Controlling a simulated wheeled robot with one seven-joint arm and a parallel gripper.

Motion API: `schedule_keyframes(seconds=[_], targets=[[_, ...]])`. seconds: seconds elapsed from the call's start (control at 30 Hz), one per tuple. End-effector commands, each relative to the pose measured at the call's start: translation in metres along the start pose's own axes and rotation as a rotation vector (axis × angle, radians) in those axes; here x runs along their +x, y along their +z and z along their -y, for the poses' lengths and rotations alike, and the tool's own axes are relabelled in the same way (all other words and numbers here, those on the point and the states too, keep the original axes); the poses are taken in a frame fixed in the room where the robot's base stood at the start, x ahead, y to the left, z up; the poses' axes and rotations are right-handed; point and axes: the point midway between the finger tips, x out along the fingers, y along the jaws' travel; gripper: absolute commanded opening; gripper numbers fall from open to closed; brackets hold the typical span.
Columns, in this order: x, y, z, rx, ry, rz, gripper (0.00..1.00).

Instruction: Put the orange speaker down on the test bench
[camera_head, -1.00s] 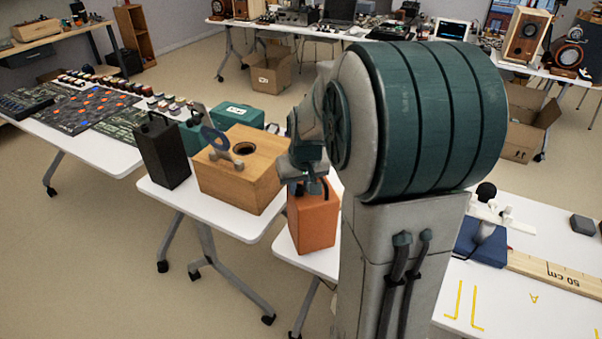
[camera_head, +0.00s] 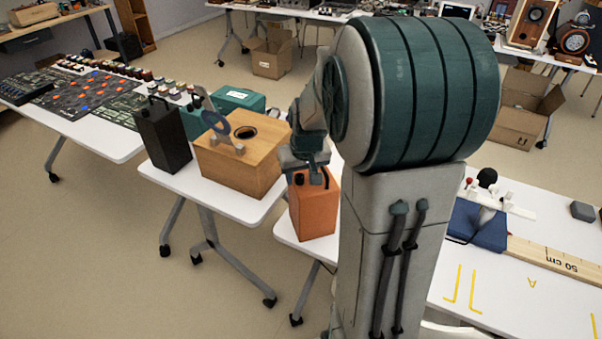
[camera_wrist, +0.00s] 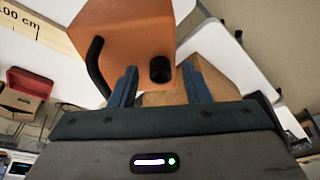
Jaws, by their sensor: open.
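The orange speaker (camera_head: 313,210), a box with a black handle and a black knob on top, stands upright on the left end of the white test bench (camera_head: 290,232). My arm hides the bench to its right. My gripper (camera_head: 306,166) is just above the speaker's top. In the wrist view the speaker (camera_wrist: 125,40) lies in front of my open gripper (camera_wrist: 161,84). The knob shows between the two fingers, and the handle is beside the left finger. I cannot tell whether a finger touches the speaker.
A white table to the left holds a wooden box (camera_head: 240,165), a black box (camera_head: 165,138) and a green case (camera_head: 237,100). On the right bench part lie a blue block (camera_head: 480,226), a ruler (camera_head: 560,260) and yellow marks. Bare floor lies at front left.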

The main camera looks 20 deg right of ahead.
Motion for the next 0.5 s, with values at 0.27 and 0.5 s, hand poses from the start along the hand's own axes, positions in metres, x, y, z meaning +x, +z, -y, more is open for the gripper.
schedule_keyframes(seconds=[0.27, 0.5], targets=[[-0.047, -0.002, 0.000, 0.000, 0.001, -0.007, 0.43], [-0.096, -0.001, 0.000, 0.000, 0.001, -0.005, 0.43]])
